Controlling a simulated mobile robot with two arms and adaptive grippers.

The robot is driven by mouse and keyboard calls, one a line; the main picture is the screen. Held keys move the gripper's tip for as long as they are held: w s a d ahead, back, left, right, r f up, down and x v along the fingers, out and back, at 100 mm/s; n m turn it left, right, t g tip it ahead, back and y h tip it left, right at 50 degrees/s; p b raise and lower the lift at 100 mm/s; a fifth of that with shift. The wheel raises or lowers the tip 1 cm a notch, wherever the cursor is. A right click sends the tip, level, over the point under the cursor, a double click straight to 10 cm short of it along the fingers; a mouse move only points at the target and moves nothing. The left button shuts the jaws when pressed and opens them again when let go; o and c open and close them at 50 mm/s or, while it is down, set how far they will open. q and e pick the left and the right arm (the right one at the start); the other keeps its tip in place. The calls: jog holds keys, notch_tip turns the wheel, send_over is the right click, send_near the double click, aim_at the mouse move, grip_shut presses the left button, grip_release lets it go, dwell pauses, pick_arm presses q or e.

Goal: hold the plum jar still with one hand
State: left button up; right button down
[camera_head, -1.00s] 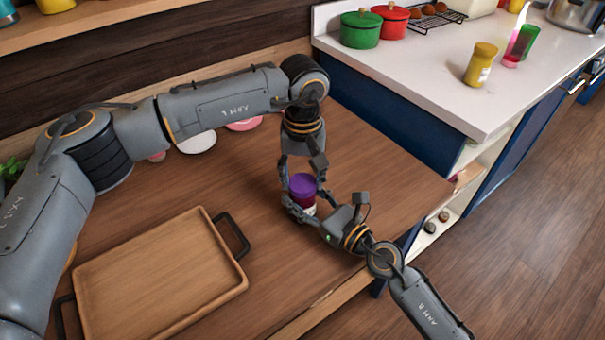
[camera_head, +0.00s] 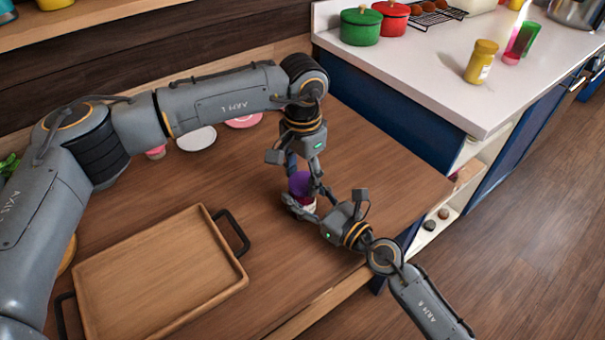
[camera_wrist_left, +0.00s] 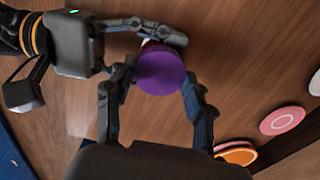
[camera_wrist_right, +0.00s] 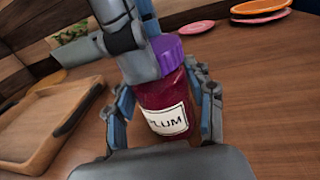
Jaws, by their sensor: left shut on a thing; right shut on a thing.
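The plum jar (camera_head: 309,208) stands upright on the wooden table, with a dark red body, a white label and a purple lid (camera_head: 300,184). In the right wrist view, the jar (camera_wrist_right: 162,94) shows its label, reading "PLUM", and the ridged lid (camera_wrist_right: 169,52). My left gripper (camera_head: 304,178) comes down from above and is shut on the lid; the lid also shows between its fingers in the left wrist view (camera_wrist_left: 160,73). My right gripper (camera_head: 303,203) comes in low from the front right and is shut around the jar's body. Fingers hide parts of the jar and lid.
A wooden tray (camera_head: 160,270) with dark handles lies at the table's front left. A white plate (camera_head: 197,138) and a pink plate (camera_head: 243,121) lie behind my left arm. The white counter (camera_head: 420,70) at right holds pots and a yellow jar (camera_head: 481,62).

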pick_arm(q)
jog(key=o, duration=0.8)
jog(key=shift+c, duration=0.2)
jog(key=shift+r, duration=0.15)
jog(key=shift+r, duration=2.15)
jog(key=shift+c, duration=0.4)
